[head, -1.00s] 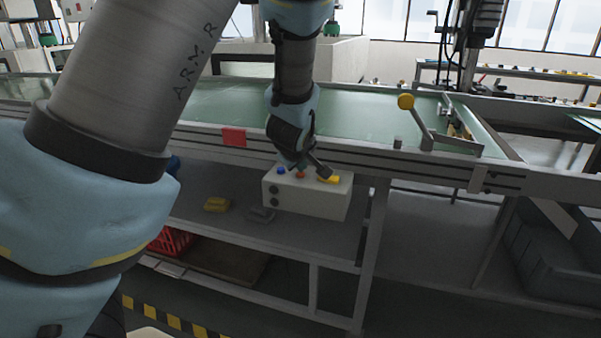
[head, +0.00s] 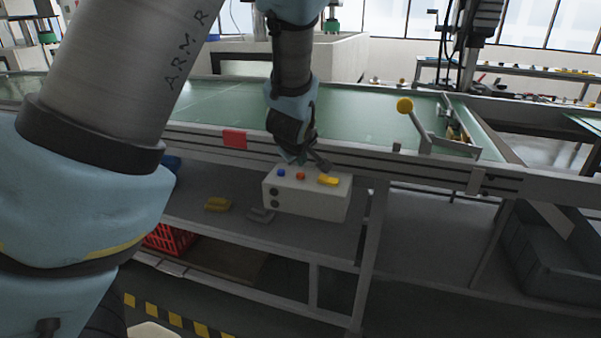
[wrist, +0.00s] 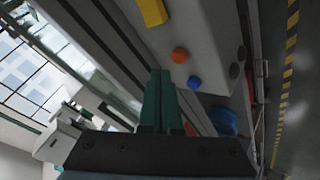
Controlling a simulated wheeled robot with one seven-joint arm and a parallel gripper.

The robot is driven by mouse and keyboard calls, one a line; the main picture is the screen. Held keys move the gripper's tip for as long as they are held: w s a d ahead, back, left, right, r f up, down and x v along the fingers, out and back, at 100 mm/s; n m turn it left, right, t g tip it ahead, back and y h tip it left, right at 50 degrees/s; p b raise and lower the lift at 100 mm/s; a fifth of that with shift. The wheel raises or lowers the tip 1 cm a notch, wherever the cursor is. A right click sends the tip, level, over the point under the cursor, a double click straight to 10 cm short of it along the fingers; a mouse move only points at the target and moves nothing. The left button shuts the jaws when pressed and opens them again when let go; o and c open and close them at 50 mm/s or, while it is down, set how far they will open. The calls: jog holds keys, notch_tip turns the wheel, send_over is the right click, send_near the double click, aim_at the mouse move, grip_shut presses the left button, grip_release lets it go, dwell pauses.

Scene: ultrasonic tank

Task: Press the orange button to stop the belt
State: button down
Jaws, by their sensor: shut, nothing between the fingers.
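The orange button (head: 300,176) is on the top of a pale control box (head: 308,199), between a blue button (head: 281,172) and a yellow one (head: 328,180). My gripper (head: 308,162) is shut and empty, just above and behind the box top. In the wrist view the shut green fingers (wrist: 161,75) point toward the box, with a visible gap to the orange button (wrist: 180,55). The blue button (wrist: 194,82) and the yellow one (wrist: 152,12) also show there. The green belt (head: 365,118) runs behind the box.
The belt's metal side rail (head: 420,170) passes just behind the box. A red tag (head: 235,138) is on the rail.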

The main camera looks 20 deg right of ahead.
notch_tip(320, 180, up, 4)
jog(key=p, duration=0.3)
jog(key=shift+r, duration=0.2)
dwell(0.5)
jog(key=w+a+f+g+y, duration=0.1)
jog(key=w+a+f+y, duration=0.1)
jog(key=a, duration=0.9)
jog(key=s+a+m+g+y, duration=0.1)
jog(key=s+a, duration=0.3)
jog(key=a, duration=0.4)
jog(key=s+a+m+g, duration=0.1)
jog(key=s+a, duration=0.3)
jog(key=a, duration=0.5)
jog(key=s+a+r+m+g+y, duration=0.1)
jog(key=s+a+m+g, duration=0.1)
jog(key=a, duration=0.6)
jog(key=shift+s+a+g+y, duration=0.15)
jog(key=shift+s+g+y, duration=0.15)
jog(key=shift+s+g, duration=0.45)
jog(key=shift+s+r, duration=0.1)
jog(key=shift+s, duration=0.05)
